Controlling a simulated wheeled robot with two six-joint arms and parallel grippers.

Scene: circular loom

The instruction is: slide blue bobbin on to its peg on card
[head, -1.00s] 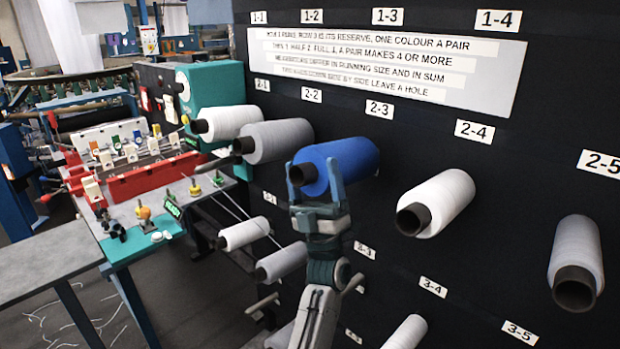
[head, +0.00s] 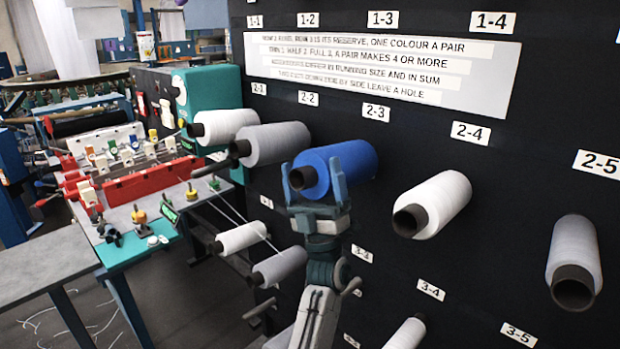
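The blue bobbin (head: 345,165) projects from the dark card (head: 560,90) below label 2-3 (head: 376,112), its dark core end facing me. Its peg is hidden behind or inside it, and I cannot see how far on it sits. My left gripper (head: 312,172) is at the bobbin's near end from below. Its two fingers stand on either side of the bobbin, spread slightly apart from it. My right gripper is not in view.
A grey bobbin (head: 275,144) sits close on the left and a white bobbin (head: 432,205) on the right, below 2-4. Smaller bobbins (head: 280,266) project below left. A grey table (head: 45,260) with a red-and-white machine stands at the left.

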